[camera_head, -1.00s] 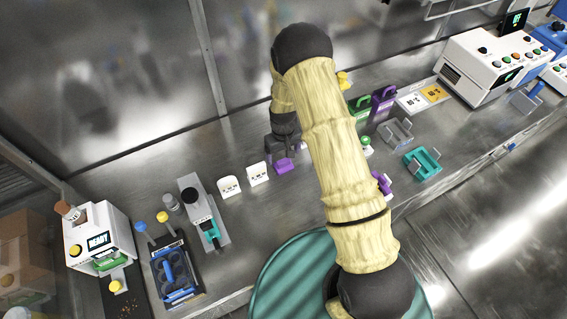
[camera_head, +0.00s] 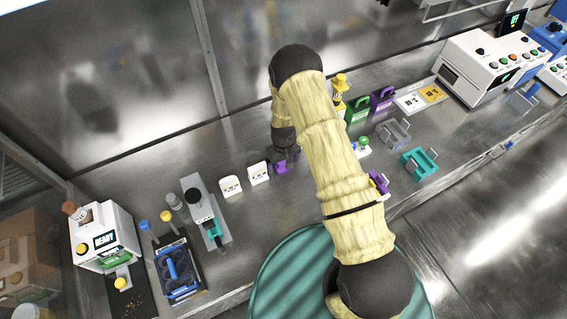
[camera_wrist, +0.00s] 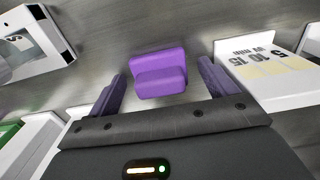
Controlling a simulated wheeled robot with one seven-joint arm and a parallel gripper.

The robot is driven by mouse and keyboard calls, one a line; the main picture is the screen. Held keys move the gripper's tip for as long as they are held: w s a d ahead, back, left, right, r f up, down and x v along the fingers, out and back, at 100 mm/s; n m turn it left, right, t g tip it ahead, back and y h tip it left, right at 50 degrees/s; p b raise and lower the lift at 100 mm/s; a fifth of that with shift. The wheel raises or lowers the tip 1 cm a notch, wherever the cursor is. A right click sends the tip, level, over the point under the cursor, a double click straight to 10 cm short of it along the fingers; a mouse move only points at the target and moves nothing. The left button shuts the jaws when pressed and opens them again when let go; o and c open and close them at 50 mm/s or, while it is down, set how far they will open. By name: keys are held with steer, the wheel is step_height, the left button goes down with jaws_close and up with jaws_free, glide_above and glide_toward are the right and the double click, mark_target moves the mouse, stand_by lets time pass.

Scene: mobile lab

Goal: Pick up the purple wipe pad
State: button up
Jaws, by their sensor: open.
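The purple wipe pad (camera_wrist: 160,73) is a small stepped block lying on the steel bench, near the top middle of the wrist view. My gripper (camera_wrist: 161,84) has purple fingers, spread apart to the left and right of the pad, with a gap on each side. The pad sits between or just beyond the fingertips; the exact depth is hard to tell. In the head view my gripper (camera_head: 284,158) points down at the bench behind my forearm. The purple patch there (camera_head: 281,168) mixes pad and fingers and I cannot separate them.
A white block with printed numbers (camera_wrist: 262,68) stands close to the right in the wrist view, and a white device (camera_wrist: 30,45) to the left. White units (camera_head: 230,186) stand left of my gripper. A teal rack (camera_head: 419,163) and a purple holder (camera_head: 382,99) are to the right.

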stand_by(0.4)
steer(key=c, duration=1.1)
steer(key=shift+r, duration=0.15)
step_height(320, 180, up, 10)
steer(key=b, duration=0.3)
